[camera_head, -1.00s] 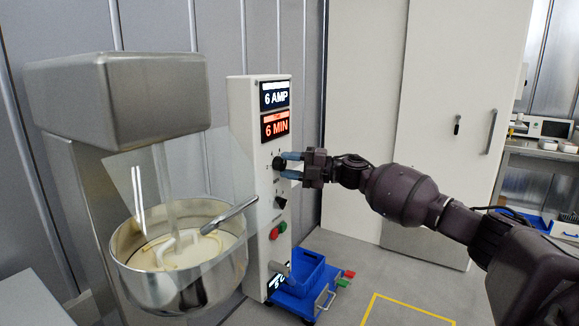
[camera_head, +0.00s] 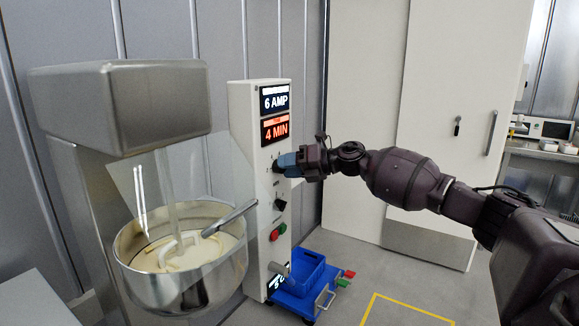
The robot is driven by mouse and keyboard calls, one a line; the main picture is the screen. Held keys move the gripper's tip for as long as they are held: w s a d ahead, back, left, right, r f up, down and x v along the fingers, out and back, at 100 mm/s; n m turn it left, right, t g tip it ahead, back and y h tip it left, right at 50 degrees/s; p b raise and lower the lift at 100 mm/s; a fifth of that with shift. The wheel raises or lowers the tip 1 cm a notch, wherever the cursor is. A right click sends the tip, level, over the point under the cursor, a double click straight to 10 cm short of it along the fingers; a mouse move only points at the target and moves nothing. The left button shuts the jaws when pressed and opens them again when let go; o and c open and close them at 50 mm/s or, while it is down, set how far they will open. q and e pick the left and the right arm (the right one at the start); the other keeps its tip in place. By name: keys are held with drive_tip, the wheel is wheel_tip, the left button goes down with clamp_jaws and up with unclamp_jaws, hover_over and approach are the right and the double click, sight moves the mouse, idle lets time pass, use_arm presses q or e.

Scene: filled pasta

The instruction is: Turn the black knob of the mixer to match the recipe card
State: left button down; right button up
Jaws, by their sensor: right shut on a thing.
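The mixer's white control panel (camera_head: 245,130) stands upright at the picture's centre left. Its upper display (camera_head: 275,97) reads 6 AMP and its lower display (camera_head: 275,129) reads 4 MIN. My right gripper (camera_head: 284,164) is shut on the upper black knob (camera_head: 276,167), just below the displays. The fingers hide most of this knob. A second black knob (camera_head: 281,203) sits lower on the panel, clear of the gripper. I see no recipe card that I can make out. My left gripper is out of view.
Red and green buttons (camera_head: 278,232) sit below the knobs. The mixer's steel bowl (camera_head: 180,280) with pale dough is at the left. A blue crate (camera_head: 303,277) on a cart stands on the floor below the panel. Open floor lies to the right.

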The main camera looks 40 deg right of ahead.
idle(0.3)
drive_tip(key=o, duration=0.9)
drive_tip(key=shift+s+d, duration=0.1)
drive_tip(key=v, duration=1)
drive_tip(key=shift+s+d+r+p, duration=0.1)
drive_tip(key=shift+s+d+p, duration=0.1)
drive_tip(key=shift+p, duration=0.2)
